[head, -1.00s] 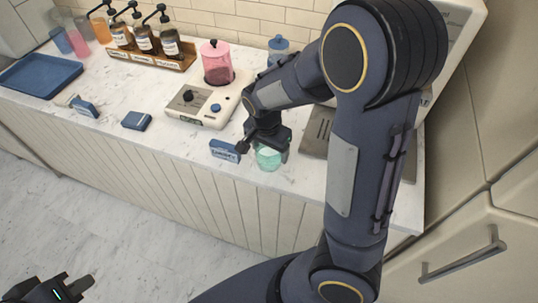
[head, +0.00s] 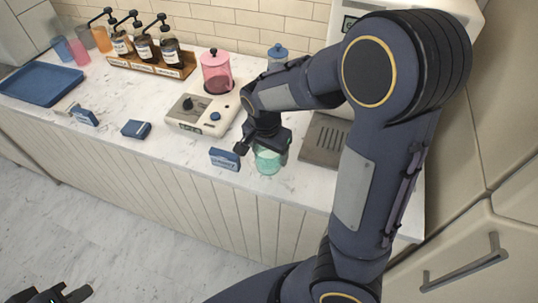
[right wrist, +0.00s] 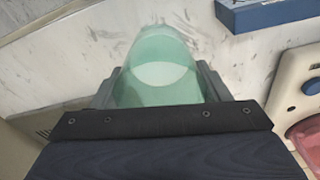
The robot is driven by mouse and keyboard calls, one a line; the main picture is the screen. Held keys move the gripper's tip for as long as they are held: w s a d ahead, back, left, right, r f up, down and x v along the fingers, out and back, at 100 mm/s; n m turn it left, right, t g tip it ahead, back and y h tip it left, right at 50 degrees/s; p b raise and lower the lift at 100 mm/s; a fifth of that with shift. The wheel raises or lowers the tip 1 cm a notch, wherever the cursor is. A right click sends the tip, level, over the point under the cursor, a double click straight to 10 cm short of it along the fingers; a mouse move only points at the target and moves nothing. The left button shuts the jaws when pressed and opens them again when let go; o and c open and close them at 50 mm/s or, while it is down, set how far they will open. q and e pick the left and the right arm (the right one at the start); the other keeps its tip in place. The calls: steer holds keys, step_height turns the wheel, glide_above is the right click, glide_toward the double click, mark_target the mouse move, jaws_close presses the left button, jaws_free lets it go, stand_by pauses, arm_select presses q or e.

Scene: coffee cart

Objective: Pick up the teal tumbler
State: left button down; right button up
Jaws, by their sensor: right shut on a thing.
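The teal tumbler (head: 267,161) is a translucent green cup near the front edge of the marble counter. It also shows in the right wrist view (right wrist: 158,70), between the two fingers. My right gripper (head: 266,147) is shut on the tumbler from above, with a finger on each side of it. Whether the tumbler's base touches the counter is hard to tell. My left gripper (head: 62,296) is at the bottom left, over the floor and away from the counter, cut off by the picture's edge. It appears empty.
A small blue box (head: 225,159) stands just left of the tumbler. A grey drip tray (head: 325,141) is at the right. A blue tray (head: 42,83) lies far left.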

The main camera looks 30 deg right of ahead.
steer(key=s+r, duration=1)
steer(key=s, duration=0.4)
steer(key=shift+a+r+p, duration=0.2)
steer(key=shift+r+p, duration=0.15)
stand_by(0.5)
